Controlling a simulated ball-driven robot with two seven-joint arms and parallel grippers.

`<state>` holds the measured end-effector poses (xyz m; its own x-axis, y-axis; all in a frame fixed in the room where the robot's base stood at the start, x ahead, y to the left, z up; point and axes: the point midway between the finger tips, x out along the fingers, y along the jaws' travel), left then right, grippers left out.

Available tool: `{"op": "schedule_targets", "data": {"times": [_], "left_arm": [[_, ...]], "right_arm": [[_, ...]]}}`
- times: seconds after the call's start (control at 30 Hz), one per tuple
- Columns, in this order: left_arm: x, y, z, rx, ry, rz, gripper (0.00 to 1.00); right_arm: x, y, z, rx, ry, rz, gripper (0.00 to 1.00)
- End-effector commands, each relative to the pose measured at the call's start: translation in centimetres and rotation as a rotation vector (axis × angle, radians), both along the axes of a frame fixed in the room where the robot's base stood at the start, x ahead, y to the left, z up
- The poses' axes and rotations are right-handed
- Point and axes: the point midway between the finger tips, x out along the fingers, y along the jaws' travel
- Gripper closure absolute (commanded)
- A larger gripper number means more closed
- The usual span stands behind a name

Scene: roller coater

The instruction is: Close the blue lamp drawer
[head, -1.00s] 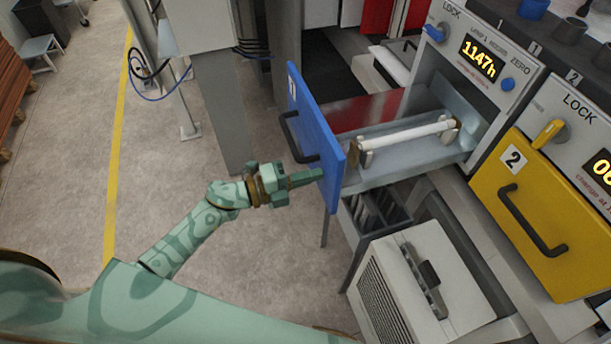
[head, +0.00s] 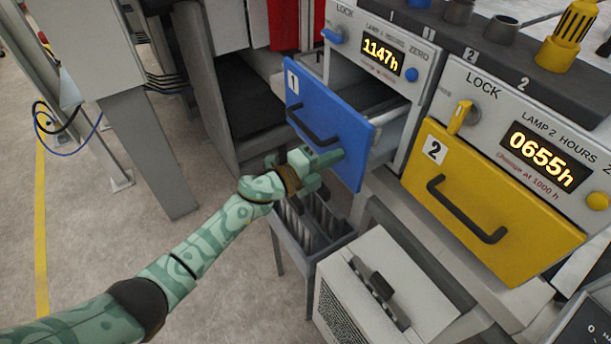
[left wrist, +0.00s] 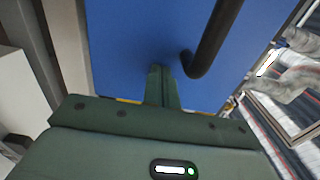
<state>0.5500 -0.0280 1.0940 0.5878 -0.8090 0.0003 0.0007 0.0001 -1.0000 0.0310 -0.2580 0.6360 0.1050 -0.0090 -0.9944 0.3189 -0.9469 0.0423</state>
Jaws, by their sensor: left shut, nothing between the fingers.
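The blue lamp drawer (head: 335,132), marked 1, has a black bar handle and stands partly out of its cabinet. Part of its inside shows behind the front panel; the lamp in it is mostly hidden. My left gripper (head: 335,157) is shut and empty, with its fingertips at the lower part of the blue front, just below the handle. In the left wrist view the shut fingers (left wrist: 160,85) point at the blue panel (left wrist: 140,35), beside the end of the black handle (left wrist: 212,40). My right gripper is not in view.
The yellow drawer (head: 490,200), marked 2, sits shut to the right. Above the blue drawer are a blue lock knob (head: 331,35) and a display reading 1147h (head: 383,54). A grey-white case (head: 385,290) and a rack (head: 305,230) stand below. Open floor lies left.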

Motion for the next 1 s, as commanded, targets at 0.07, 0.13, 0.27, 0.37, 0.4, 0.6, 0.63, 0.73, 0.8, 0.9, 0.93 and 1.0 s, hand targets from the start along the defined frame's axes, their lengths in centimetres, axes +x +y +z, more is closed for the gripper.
{"op": "schedule_targets", "data": {"times": [0.07, 0.13, 0.27, 0.37, 0.4, 0.6, 0.63, 0.73, 0.8, 0.9, 0.93, 1.0], "left_arm": [[1.3, -1.9, -0.5, -0.002, -0.003, -0.003, 1.0], [2.4, -3.3, -0.5, -0.002, -0.003, -0.002, 1.0], [4.0, -5.6, -0.6, -0.002, -0.001, -0.002, 1.0], [5.1, -7.1, -0.5, -0.001, -0.001, -0.002, 1.0], [5.4, -7.5, -0.5, -0.001, -0.001, -0.001, 1.0], [6.7, -9.2, -0.2, -0.001, -0.001, -0.001, 1.0], [6.8, -9.3, -0.2, -0.001, -0.001, -0.001, 1.0], [7.0, -9.6, -0.1, 0.0, 0.0, 0.0, 1.0], [7.1, -9.8, 0.1, -0.002, -0.001, 0.0, 1.0], [7.1, -9.9, 0.2, -0.002, -0.003, 0.0, 1.0], [7.1, -9.9, 0.3, -0.003, -0.003, 0.0, 1.0], [7.1, -9.9, 0.3, -0.003, -0.004, 0.0, 1.0]], "right_arm": [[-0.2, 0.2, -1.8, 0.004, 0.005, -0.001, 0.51], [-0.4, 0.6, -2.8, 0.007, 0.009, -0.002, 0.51], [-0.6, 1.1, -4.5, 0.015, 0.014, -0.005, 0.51], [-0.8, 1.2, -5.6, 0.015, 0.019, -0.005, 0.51], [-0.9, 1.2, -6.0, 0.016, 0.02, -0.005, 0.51], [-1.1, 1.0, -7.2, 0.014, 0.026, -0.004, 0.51], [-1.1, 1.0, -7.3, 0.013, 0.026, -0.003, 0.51], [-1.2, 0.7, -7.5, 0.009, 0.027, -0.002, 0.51], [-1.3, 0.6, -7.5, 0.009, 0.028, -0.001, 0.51], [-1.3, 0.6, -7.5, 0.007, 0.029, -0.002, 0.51], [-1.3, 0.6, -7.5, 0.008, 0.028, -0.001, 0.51], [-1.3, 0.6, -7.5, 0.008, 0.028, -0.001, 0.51]]}}
